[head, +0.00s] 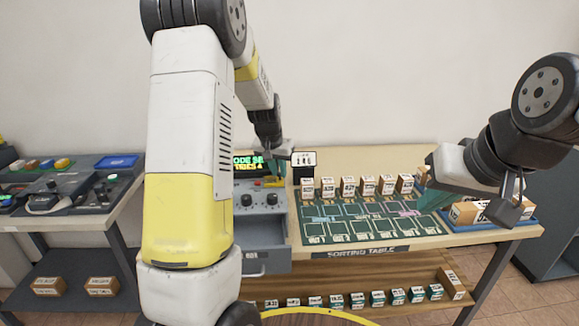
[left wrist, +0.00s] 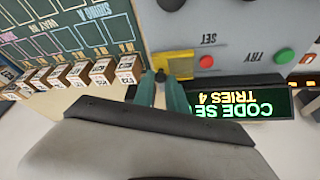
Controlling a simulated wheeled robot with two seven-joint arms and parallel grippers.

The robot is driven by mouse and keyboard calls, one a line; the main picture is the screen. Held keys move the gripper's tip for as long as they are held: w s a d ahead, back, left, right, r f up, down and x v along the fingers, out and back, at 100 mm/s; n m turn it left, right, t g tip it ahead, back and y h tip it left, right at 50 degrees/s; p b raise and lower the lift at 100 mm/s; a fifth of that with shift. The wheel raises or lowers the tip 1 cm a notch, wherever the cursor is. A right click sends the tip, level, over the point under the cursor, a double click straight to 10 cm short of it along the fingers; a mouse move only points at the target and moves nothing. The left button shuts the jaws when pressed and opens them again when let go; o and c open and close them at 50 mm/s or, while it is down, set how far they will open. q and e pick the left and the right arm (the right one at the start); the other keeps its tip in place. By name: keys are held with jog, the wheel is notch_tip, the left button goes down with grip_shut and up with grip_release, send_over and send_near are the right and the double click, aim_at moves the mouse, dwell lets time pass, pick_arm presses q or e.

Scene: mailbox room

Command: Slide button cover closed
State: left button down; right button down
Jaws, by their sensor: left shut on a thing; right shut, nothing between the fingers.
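The grey control panel (head: 262,213) stands at the left end of the sorting table. The yellow button cover (left wrist: 177,63) lies on it beside a red button (left wrist: 206,61), which shows uncovered. The cover and button also show small in the head view. My left gripper (left wrist: 160,85) is shut on a small dark knob at the cover's edge; the fingertips partly hide this contact. In the head view my left gripper (head: 270,158) is behind the panel's knobs, near the display. My right gripper (head: 514,200) is shut and empty, above the table's right end.
A lit display (left wrist: 235,105) reads "CODE SE…" and "TRIES 4". A green button (left wrist: 285,55) is on the panel. Several small boxes (head: 347,186) line the back of the green sorting mat (head: 370,222). A blue tray (head: 490,224) with brown boxes is under my right gripper.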

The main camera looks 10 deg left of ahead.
aim_at(265, 179)
dwell(0.8)
pick_arm(q)
jog(key=shift+s+a, duration=0.25)
jog(key=shift+a, duration=0.55)
jog(key=shift+s+a, duration=0.2)
jog(key=shift+a, duration=0.65)
jog(key=shift+s+a, duration=0.25)
jog(key=shift+a, duration=0.55)
jog(key=c, duration=1.3)
grip_release()
jog(key=shift+a, duration=0.1)
jog(key=shift+c, duration=0.2)
jog(key=shift+r, duration=0.1)
jog(key=shift+s+r, duration=0.15)
jog(key=shift+r, duration=0.15)
jog(key=v, duration=0.7)
jog(key=shift+s, duration=0.1)
